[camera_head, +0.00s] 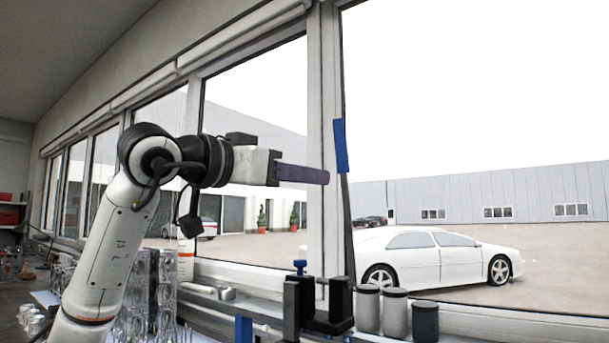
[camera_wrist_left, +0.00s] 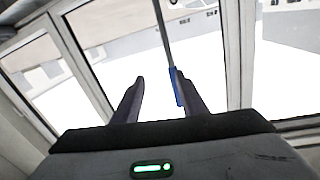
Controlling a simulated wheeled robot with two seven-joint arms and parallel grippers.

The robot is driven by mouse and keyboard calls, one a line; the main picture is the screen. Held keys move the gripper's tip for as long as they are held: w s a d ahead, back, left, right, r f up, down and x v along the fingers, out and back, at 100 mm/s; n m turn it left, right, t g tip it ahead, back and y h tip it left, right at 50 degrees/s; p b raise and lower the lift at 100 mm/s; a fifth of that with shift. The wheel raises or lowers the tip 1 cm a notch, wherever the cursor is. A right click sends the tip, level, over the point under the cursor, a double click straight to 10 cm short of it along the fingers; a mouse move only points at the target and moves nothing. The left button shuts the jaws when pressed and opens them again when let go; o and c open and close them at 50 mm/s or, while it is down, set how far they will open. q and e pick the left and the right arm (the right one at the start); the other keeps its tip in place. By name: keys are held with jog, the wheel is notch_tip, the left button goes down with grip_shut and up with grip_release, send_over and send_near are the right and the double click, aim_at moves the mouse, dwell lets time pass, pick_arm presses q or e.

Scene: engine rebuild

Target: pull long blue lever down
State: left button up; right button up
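The long blue lever has a blue grip (camera_head: 341,146) at the top of a thin dark rod (camera_head: 347,230). It stands nearly upright in front of the window post. My left gripper (camera_head: 326,177) points right, with its dark fingertips close to the lower end of the grip. In the left wrist view, the blue grip (camera_wrist_left: 177,87) shows near the right finger, toward the gap of my left gripper (camera_wrist_left: 161,82). The fingers are apart, with nothing held between them. Whether a finger touches the grip cannot be told. My right gripper is in neither view.
A black fixture (camera_head: 327,318) with a blue knob (camera_head: 299,266) stands at the bench below. Several lidded jars, such as the grey one (camera_head: 395,313), stand right of it. Metal engine parts (camera_head: 150,292) lie behind my left arm. The window frame is close behind the lever.

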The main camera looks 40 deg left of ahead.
pick_arm(q)
jog(key=shift+w, duration=0.5)
grip_shut()
jog(key=c, duration=0.9)
grip_release()
jog(key=shift+c, duration=0.2)
jog(key=o, duration=0.9)
jog(key=shift+o, duration=0.2)
jog(key=shift+s, duration=0.1)
jog(key=s, duration=1)
jog(key=shift+s, duration=0.15)
